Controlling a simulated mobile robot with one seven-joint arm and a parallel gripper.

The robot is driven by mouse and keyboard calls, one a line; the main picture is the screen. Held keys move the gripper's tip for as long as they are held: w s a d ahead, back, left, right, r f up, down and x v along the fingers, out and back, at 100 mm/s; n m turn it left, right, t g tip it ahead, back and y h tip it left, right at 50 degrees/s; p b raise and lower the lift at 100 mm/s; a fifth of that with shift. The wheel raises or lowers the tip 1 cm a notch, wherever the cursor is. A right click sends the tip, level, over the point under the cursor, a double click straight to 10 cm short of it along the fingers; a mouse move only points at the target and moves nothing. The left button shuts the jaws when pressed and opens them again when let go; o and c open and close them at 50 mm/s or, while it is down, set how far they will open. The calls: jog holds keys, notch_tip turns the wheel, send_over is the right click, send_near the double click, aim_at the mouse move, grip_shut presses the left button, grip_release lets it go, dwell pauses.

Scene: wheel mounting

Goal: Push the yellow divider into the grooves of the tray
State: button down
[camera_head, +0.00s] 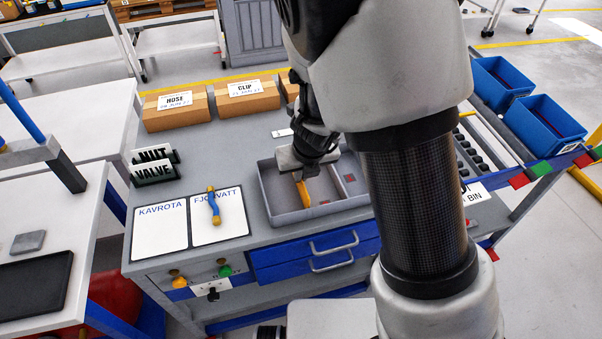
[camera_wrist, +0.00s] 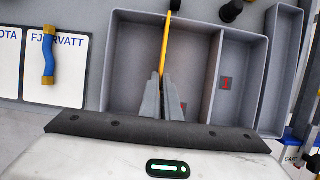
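The yellow divider (camera_head: 303,192) stands on edge over the left, larger part of the grey tray (camera_head: 268,190). In the wrist view the divider (camera_wrist: 166,42) shows as a thin yellow strip running from the tray's far wall back between my fingers. My gripper (camera_wrist: 163,82) is shut on the divider, one grey finger on each side. In the head view my gripper (camera_head: 301,174) is above the tray, fingers pointing down. The divider's lower edge and the grooves are too hidden or small to tell whether it is seated.
A grey inner wall (camera_wrist: 213,70) parts off the tray's right compartment, which has a red label (camera_wrist: 226,83). Left of the tray lies a blue hose with yellow ends (camera_head: 214,207) on a white FJORVATT card. Cardboard boxes (camera_head: 176,109) stand behind. Blue bins (camera_head: 545,125) are far right.

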jog(key=c, duration=1.9)
grip_release()
jog(key=shift+p+v, duration=4.85)
jog(key=shift+v, duration=3.85)
